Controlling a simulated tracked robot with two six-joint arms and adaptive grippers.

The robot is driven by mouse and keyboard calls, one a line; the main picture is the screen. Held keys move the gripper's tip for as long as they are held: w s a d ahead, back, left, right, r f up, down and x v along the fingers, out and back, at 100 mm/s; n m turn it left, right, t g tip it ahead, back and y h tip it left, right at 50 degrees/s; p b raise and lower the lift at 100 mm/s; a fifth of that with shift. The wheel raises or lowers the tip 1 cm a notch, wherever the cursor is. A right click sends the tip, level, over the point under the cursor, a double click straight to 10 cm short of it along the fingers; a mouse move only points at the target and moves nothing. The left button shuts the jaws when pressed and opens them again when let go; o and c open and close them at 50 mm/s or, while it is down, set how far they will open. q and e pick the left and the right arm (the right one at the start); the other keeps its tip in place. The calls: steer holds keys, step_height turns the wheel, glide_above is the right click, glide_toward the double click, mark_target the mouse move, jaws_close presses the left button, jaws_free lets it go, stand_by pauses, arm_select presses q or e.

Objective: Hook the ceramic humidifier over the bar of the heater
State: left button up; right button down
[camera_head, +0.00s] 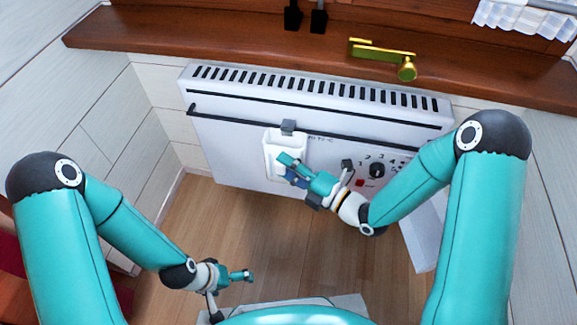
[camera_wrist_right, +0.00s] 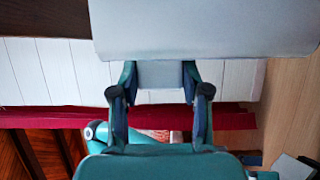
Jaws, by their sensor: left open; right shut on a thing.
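The white ceramic humidifier (camera_head: 270,158) is upright against the front of the white heater (camera_head: 225,150), left of its middle. Its grey hook (camera_head: 288,127) overlaps the dark bar (camera_head: 235,118) in the head view; I cannot tell whether it is over the bar or only in front of it. My right gripper (camera_head: 291,170) is shut on the humidifier's lower part and hides some of it. In the right wrist view a pale piece (camera_wrist_right: 160,74) sits between the two fingers. My left gripper (camera_head: 231,288) is open and empty, low over the floor, well away from the heater.
A dial (camera_head: 377,170) is on the heater's right side. The wood floor (camera_head: 275,235) before the heater is clear.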

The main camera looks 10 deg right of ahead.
steer(key=shift+r, duration=0.1)
steer(key=shift+c, duration=2.3)
jaws_free()
